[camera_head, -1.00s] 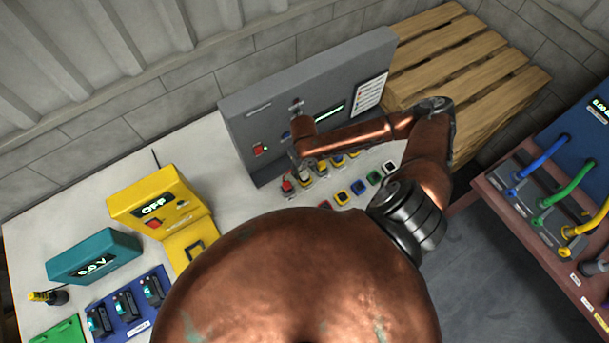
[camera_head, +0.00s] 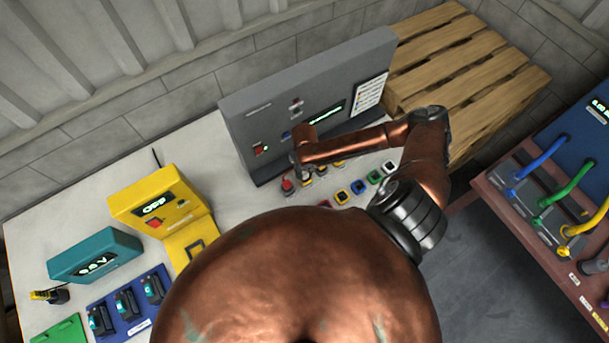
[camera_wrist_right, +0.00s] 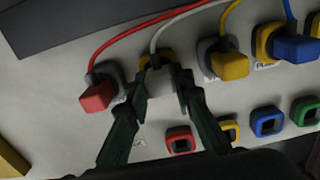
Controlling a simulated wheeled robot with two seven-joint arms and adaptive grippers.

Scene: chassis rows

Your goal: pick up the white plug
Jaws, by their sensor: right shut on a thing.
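The white plug (camera_wrist_right: 161,83) is in the middle of the right wrist view, with a white cable (camera_wrist_right: 172,28) running up from it. My right gripper (camera_wrist_right: 162,92) has its two dark green fingers on either side of the plug and is shut on it. The plug is still at its socket in the row; whether it is seated or slightly raised cannot be told. In the head view my right gripper (camera_head: 304,172) is small and low over the plug row, hiding most of the white plug. My left gripper is not in view.
A red plug (camera_wrist_right: 98,95) sits left of the white one; yellow (camera_wrist_right: 230,65) and blue (camera_wrist_right: 296,48) plugs sit to the right. Empty coloured sockets, including a red one (camera_wrist_right: 180,140), line the near row. A grey panel (camera_head: 250,110) stands behind.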

